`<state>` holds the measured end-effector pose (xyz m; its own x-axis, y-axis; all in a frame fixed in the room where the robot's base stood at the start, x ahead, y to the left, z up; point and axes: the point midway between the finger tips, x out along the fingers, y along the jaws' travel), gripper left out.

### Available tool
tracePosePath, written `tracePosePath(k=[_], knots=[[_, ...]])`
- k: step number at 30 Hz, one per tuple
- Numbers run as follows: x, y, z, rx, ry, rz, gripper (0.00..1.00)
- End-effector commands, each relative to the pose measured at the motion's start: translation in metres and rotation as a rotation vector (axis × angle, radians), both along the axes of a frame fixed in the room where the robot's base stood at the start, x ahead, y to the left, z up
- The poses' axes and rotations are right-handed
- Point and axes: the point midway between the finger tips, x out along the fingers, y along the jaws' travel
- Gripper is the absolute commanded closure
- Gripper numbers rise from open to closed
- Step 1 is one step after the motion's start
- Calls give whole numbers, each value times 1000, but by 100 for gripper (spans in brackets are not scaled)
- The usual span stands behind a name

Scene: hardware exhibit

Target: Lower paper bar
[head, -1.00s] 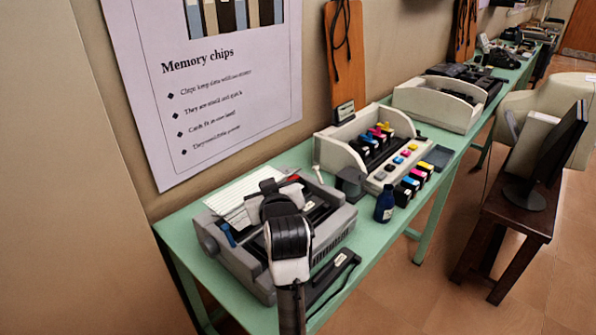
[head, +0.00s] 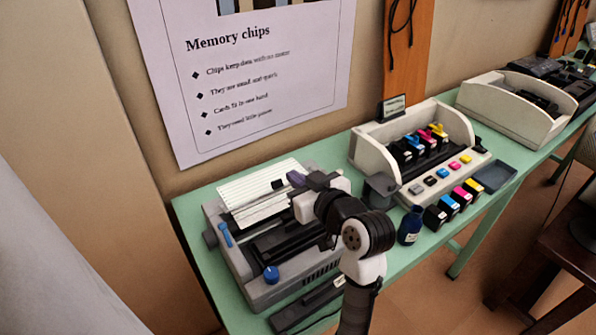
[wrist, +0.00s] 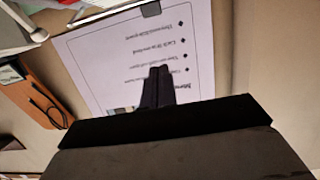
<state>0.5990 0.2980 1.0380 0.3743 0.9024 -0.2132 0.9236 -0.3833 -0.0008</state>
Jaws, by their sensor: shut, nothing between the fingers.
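A grey printer (head: 262,292) stands on the green table with white lined paper (head: 258,190) rising from its back. A dark bar (head: 268,218) appears to run across the paper's lower edge; I cannot tell whether it is raised or lowered. A blue lever (head: 226,235) is at the printer's left and a blue knob (head: 271,275) at its front. My gripper (head: 281,184) is over the printer's right rear, by the paper; my arm hides that end. In the wrist view its dark fingers (wrist: 160,88) are together and empty, pointing toward the wall poster.
The wall poster (head: 250,75) hangs close behind the printer. Right of it stand a beige printer (head: 450,130) with coloured cartridges and a dark blue bottle (head: 410,226). A black bar-shaped part (head: 308,305) lies in front on the green table (head: 192,205).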

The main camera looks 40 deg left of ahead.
Motion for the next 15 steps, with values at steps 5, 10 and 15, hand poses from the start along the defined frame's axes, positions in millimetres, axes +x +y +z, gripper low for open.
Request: tracePosePath(k=[5,10,15], knots=[[-1,1,0,1,0,3,100],[0,1,0,0,0,2,100],[4,14,-4,0,1,5,100]])
